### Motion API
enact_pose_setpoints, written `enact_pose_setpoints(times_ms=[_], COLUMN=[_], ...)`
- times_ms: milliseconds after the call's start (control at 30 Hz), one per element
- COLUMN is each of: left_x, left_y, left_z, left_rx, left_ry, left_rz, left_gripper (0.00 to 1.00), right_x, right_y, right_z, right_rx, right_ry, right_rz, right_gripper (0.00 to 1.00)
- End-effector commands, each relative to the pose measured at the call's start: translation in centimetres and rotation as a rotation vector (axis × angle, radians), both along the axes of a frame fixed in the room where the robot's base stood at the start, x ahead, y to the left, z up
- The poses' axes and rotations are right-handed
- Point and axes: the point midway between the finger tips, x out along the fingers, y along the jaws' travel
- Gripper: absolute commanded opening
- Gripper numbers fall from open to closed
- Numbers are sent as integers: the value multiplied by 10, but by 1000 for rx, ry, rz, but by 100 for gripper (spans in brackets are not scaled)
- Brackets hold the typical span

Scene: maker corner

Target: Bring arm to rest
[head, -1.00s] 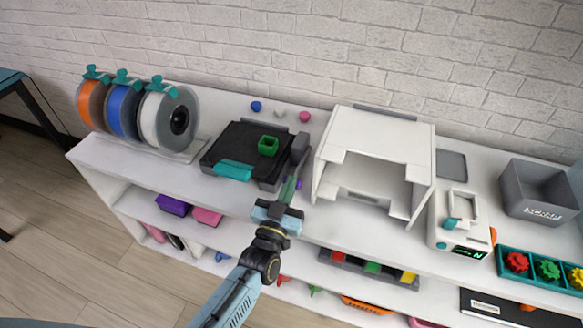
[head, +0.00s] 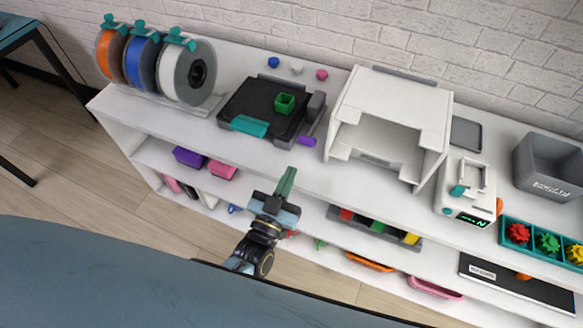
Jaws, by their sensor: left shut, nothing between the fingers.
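My left gripper (head: 286,181) is in the lower middle of the head view, in front of the white shelf unit (head: 345,195). Its green fingers are shut with nothing between them. They point up toward the shelf's top and look clear of the things on it. Most of the left arm behind the wrist is hidden by a large blue-grey surface along the bottom of the view. My right gripper is not in view.
Bare floor (head: 60,185) lies left.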

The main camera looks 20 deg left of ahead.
Motion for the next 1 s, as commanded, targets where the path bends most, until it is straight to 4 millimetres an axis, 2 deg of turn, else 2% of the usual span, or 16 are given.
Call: enact_pose_setpoints(times_ms=[533, 767, 867, 1000], left_x=[2, 0, -8, -28], left_y=[1, 8, 14, 26], left_z=[-1, -11, -16, -19], left_rx=[8, 52, 78, 114], left_ry=[44, 313, 457, 662], left_rz=[-12, -73, -94, -110], left_gripper=[0, 0, 0, 0], right_x=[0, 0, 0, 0], right_y=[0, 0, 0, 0], right_z=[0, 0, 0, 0], right_rx=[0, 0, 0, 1], right_ry=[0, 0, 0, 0], right_rz=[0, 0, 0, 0], right_gripper=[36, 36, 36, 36])
